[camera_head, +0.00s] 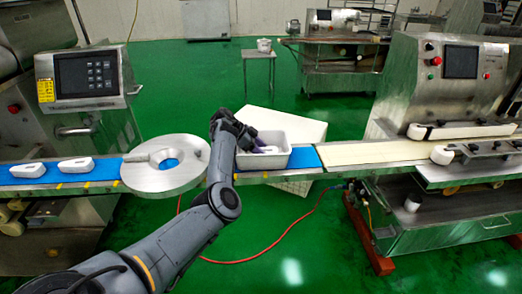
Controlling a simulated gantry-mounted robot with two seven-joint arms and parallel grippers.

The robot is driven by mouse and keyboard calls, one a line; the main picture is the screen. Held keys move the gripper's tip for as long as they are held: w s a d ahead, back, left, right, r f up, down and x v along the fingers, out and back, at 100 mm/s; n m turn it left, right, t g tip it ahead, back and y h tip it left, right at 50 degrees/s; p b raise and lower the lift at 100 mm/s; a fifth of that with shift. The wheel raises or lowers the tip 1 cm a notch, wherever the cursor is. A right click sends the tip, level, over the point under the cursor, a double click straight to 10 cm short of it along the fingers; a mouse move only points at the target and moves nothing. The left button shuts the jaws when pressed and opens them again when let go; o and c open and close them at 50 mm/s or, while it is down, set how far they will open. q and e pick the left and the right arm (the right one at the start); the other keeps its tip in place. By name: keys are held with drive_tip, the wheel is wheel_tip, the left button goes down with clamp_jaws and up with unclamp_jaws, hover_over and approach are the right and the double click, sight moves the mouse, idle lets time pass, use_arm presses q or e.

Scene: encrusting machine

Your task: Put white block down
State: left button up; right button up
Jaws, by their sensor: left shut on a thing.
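My left gripper (262,149) reaches into the white bin (290,158) on the conveyor line, with its fingers low inside the bin. It is shut on a white block, of which only a small pale part shows against the white bin. Whether the block touches the bin floor cannot be told. Two other white blocks lie apart on the blue belt at the left, one farther left (27,170) and one nearer the round plate (76,165). My right gripper is not in view.
A round steel plate (142,181) sits left of the bin, close to my left arm. A cream belt (370,153) runs right to a steel machine (445,90). A large white box (300,125) stands behind the bin. A red hose crosses the green floor.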

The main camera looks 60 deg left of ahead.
use_arm(q)
drive_tip(key=shift+f, duration=0.2)
drive_tip(key=o, duration=1.2)
drive_tip(key=shift+r, duration=0.15)
drive_tip(key=shift+s+r, duration=0.1)
drive_tip(key=shift+r, duration=0.15)
drive_tip(key=p+v, duration=0.3)
drive_tip(key=v, duration=0.8)
drive_tip(key=shift+s+a+r, duration=0.2)
drive_tip(key=shift+s+a, duration=0.05)
